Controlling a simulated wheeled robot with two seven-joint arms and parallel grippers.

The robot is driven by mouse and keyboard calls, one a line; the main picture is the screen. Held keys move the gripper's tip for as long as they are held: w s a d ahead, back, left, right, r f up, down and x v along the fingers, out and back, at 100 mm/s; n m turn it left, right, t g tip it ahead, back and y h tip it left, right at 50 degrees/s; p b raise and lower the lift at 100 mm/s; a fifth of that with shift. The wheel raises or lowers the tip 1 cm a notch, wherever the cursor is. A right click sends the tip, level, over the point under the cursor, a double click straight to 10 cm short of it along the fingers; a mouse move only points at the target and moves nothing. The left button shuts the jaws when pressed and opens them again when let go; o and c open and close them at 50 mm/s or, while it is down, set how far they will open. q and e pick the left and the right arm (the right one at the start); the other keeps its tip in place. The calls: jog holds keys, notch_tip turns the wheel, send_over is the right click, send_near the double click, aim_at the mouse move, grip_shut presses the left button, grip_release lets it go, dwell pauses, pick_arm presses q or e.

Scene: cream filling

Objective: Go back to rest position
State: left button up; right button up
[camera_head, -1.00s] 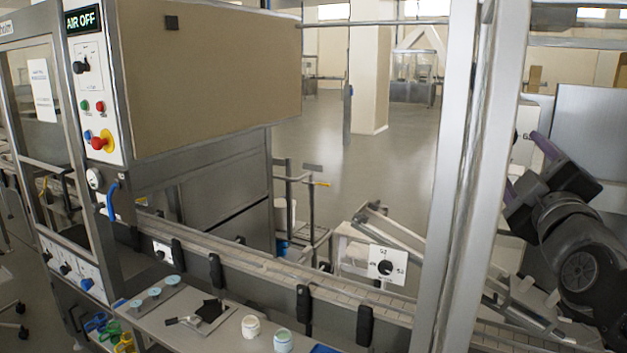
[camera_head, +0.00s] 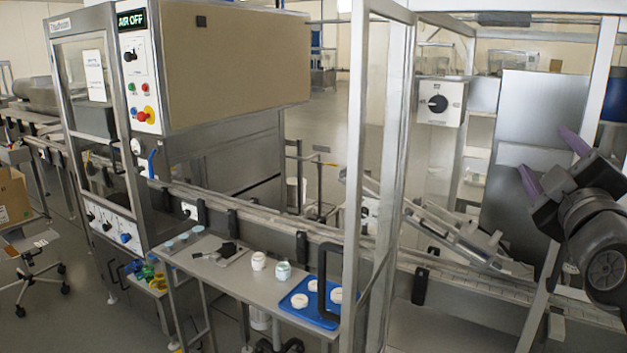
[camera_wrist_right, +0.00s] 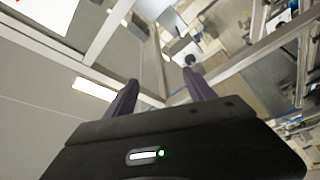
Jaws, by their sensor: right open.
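My right gripper (camera_head: 549,160) is raised at the right side of the head view, in front of grey panels. Its two purple fingers are spread apart with nothing between them. The open fingers also show in the right wrist view (camera_wrist_right: 160,92), clear of any object. My left gripper is in neither view.
A filling machine (camera_head: 225,65) with an "AIR OFF" sign stands left of centre. A conveyor (camera_head: 270,213) runs along it behind a side table (camera_head: 215,268). The table bears jars (camera_head: 283,271) and a blue tray (camera_head: 313,317). A metal frame post (camera_head: 350,180) rises left of my right arm.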

jog(key=w+a+f+m+g+y, duration=0.15)
jog(key=w+f+m, duration=0.25)
jog(key=f, duration=0.6)
jog(key=w+a+f+m+g+y, duration=0.1)
jog(key=w+f+m+g+y, duration=0.2)
jog(key=f, duration=0.7)
jog(key=a+f+m+g+y, duration=0.15)
jog(key=a+f, duration=0.35)
jog(key=f, duration=0.8)
jog(key=a+f+m+g+y, duration=0.15)
jog(key=a+f, duration=0.35)
jog(key=f, duration=0.8)
jog(key=s+a+f+m+g+y, duration=0.1)
jog(key=s+a+f+g, duration=0.2)
jog(key=s+a+f, duration=0.55)
jog(key=s+a+f+m+g+y, duration=0.1)
jog(key=s+a+f+g, duration=0.25)
jog(key=f, duration=0.95)
jog(key=s+a+f+n+g, duration=0.1)
jog(key=s+a+f+g, duration=0.1)
jog(key=s+f, duration=0.3)
jog(key=s+a+f+n+g, duration=0.1)
jog(key=s+a+f+g, duration=0.2)
jog(key=s, duration=0.9)
jog(key=a+f+y, duration=0.1)
jog(key=a+f, duration=0.1)
jog(key=shift+s+a, duration=0.2)
jog(key=shift+a, duration=0.1)
